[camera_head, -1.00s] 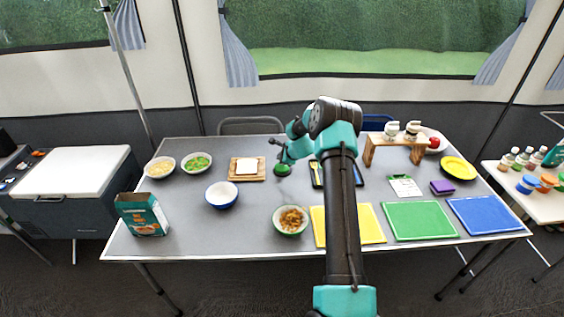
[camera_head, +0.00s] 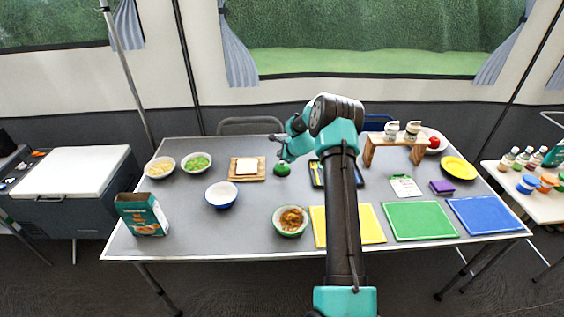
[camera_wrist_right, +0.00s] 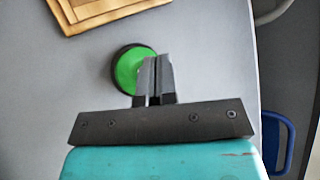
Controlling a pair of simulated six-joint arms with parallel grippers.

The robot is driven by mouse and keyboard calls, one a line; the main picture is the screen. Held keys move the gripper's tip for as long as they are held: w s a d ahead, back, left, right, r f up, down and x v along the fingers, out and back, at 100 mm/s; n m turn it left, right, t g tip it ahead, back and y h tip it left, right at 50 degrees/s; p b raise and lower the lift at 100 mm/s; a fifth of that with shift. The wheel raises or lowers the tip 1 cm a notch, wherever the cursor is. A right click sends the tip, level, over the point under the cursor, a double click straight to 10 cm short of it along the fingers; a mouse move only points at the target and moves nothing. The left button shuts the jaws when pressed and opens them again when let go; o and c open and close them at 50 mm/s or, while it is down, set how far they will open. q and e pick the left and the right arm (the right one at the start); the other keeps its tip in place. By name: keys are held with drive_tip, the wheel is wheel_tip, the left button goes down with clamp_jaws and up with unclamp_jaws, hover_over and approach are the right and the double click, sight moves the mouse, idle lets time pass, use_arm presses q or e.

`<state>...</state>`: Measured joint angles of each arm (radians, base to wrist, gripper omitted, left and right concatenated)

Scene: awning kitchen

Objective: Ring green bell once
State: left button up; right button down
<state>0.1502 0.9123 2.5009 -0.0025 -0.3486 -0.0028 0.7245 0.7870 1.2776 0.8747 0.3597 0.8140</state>
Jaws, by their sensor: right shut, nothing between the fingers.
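The green bell (camera_head: 282,170) stands on the grey table at its middle back, near the bread board. In the right wrist view the bell (camera_wrist_right: 128,66) is a round green top with a dark rim, partly hidden behind my fingertips. My right gripper (camera_head: 283,157) is just above the bell, with a small gap showing in the head view. In the right wrist view its fingers (camera_wrist_right: 155,78) are shut together with nothing between them. My left gripper is in neither view.
A wooden board with bread (camera_head: 247,168) lies left of the bell. A black tray (camera_head: 317,173) is to the right, partly behind my arm. A food bowl (camera_head: 290,221) and a yellow mat (camera_head: 371,224) are nearer the front edge. Bare table lies between bell and bowl.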

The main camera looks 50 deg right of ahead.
drive_tip(key=shift+r, duration=2.55)
